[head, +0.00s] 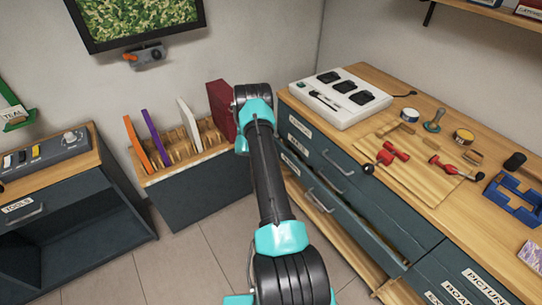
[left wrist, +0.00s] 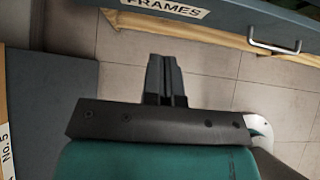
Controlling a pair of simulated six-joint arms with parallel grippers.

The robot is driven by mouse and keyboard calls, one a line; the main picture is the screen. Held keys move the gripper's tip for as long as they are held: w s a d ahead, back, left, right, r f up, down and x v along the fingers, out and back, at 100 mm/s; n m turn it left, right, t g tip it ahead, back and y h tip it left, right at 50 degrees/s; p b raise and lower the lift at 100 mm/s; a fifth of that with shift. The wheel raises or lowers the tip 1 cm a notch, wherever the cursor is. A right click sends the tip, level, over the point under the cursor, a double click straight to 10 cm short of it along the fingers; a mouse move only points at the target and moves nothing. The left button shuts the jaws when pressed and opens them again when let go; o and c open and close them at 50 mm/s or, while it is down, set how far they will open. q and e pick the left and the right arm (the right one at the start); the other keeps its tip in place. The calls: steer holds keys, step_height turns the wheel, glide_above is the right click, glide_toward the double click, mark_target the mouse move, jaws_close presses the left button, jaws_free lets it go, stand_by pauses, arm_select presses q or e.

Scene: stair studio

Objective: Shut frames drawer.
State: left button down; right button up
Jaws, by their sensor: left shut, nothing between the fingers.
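The frames drawer shows in the left wrist view as a dark blue-grey front (left wrist: 225,14) with a white FRAMES label (left wrist: 165,8) and a metal handle (left wrist: 274,46). In the head view, the lower drawer (head: 345,217) under the right bench appears to stand out a little from the cabinet; its label is too small to read. My left gripper (left wrist: 165,62) is shut and empty, apart from the drawer front in the left wrist view. In the head view my arm hides the gripper and part of the drawer's near surroundings. My right gripper is not in view.
The upper drawer (head: 330,160) sits above it. The bench top (head: 400,150) carries a white charger tray (head: 340,97) and several tools. A slotted rack (head: 190,190) with upright panels stands left of my arm. Tiled floor (head: 185,260) is clear.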

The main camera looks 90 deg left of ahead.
mark_target(319, 202)
arm_select(q)
steer(key=c, duration=1.8)
jaws_free()
steer(key=shift+o, duration=1.7)
steer(key=w+d+f+n+t+h, duration=0.2)
steer(key=d+f+n, duration=0.4)
steer(key=d, duration=0.5)
steer(key=shift+w+f+t, duration=0.7)
steer(key=shift+f+t, duration=0.1)
steer(key=shift+f, duration=0.15)
steer(key=w+d+f+n+t, duration=0.1)
steer(key=d+n+t, duration=0.1)
steer(key=d+n, duration=0.2)
steer(key=w+d+f+n+t, duration=0.1)
steer(key=d+f+n+t, duration=0.1)
steer(key=d+n, duration=0.2)
steer(key=d, duration=0.3)
steer(key=shift+w, duration=0.25)
steer(key=shift+w+f, duration=0.1)
steer(key=shift+f, duration=0.05)
steer(key=x, duration=1.7)
steer(key=shift+w+d, duration=0.2)
steer(key=shift+d, duration=0.1)
steer(key=shift+c, duration=0.4)
